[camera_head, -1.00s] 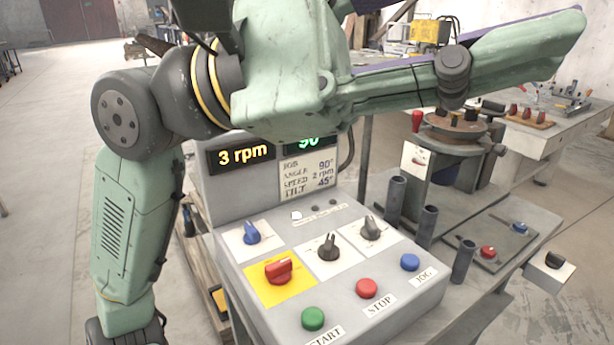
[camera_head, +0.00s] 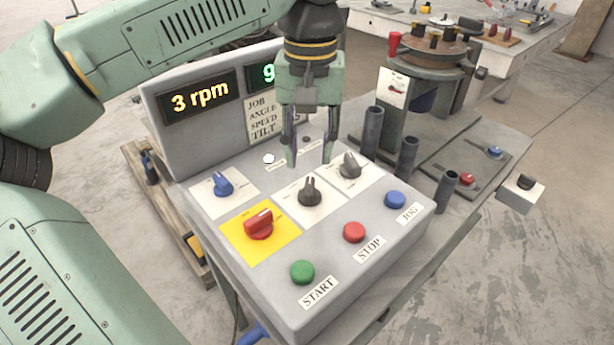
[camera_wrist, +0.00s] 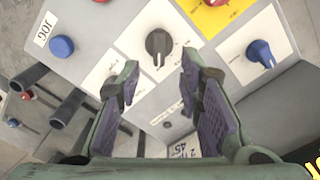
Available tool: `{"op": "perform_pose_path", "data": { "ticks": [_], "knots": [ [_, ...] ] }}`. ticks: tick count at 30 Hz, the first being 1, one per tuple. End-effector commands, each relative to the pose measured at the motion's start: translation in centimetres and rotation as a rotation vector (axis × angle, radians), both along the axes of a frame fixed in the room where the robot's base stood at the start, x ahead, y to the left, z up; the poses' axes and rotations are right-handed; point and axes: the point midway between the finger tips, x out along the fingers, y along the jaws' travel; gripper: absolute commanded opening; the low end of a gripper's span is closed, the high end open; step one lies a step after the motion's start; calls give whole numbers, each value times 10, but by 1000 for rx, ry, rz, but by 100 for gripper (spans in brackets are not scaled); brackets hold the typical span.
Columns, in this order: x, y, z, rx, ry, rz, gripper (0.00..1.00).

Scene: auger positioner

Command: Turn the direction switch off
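The control panel (camera_head: 330,238) carries a dark knob (camera_head: 310,190) and a grey knob (camera_head: 350,166) on white plates. A blue knob (camera_head: 222,184) and a red switch (camera_head: 259,224) on a yellow plate sit to the left. The small plate lettering is too fine to tell which knob is the direction switch. My gripper (camera_head: 309,160) is open and empty, pointing down just behind the dark knob and left of the grey knob. In the wrist view, the dark knob (camera_wrist: 158,45) shows beyond the open fingers (camera_wrist: 160,72); the grey knob seems hidden behind the left finger.
Green START (camera_head: 302,272), red STOP (camera_head: 354,232) and blue JOG (camera_head: 395,200) buttons line the panel's front. The display housing (camera_head: 160,130) reading 3 rpm rises behind. Upright dark tubes (camera_head: 373,130) and the positioner (camera_head: 430,50) stand to the right.

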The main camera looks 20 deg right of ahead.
Motion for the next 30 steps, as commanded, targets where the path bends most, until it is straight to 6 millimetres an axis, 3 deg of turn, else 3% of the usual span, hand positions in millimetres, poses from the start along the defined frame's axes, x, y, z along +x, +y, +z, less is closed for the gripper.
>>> {"op": "perform_pose_path", "data": {
  "ticks": [6, 12, 24, 30],
  "knots": [
    [-1, 0, -42, 0, 3, 0, 33],
    [-1, 0, -66, -2, 2, 0, 33],
    [-1, -1, -74, -4, 2, 0, 33],
    [-1, -1, -74, -4, 2, 0, 19]
  ]
}}
